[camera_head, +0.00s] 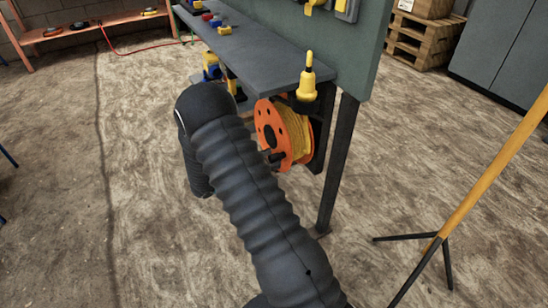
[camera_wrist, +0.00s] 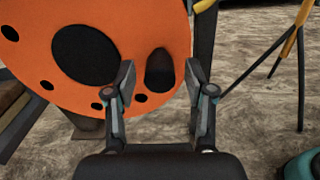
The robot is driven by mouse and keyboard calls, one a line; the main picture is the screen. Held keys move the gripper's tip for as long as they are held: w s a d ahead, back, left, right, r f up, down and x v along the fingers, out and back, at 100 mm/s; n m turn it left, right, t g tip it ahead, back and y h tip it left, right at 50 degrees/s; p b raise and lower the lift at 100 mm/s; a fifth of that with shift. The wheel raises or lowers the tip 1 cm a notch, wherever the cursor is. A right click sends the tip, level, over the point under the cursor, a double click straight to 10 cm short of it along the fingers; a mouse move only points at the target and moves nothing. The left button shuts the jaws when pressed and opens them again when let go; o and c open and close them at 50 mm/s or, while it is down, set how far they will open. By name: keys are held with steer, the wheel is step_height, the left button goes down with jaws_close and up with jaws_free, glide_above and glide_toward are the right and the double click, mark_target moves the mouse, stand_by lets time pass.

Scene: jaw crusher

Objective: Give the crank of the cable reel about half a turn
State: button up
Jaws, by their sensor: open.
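The cable reel shows in the head view with an orange flange (camera_head: 268,128) and yellow cable (camera_head: 298,130), mounted below the bench edge. In the wrist view its orange disc (camera_wrist: 120,25) fills the upper left, with a large black hub (camera_wrist: 85,55). The black crank handle (camera_wrist: 159,70) stands off the disc right of the hub, at the hub's lower right in the head view (camera_head: 274,157). My gripper (camera_wrist: 160,78) is open, its fingertips on either side of the handle in the wrist view, with gaps. I cannot tell contact or depth. The head view does not show my gripper.
The grey bench (camera_head: 255,50) carries a yellow tool (camera_head: 307,80) at its near corner, above the reel. A dark bench leg (camera_head: 338,165) stands right of the reel. A yellow pole on black feet (camera_head: 490,175) stands at the right. The floor between is clear.

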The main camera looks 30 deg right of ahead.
steer(key=shift+d, duration=1.05)
jaws_close()
steer(key=shift+f, duration=0.15)
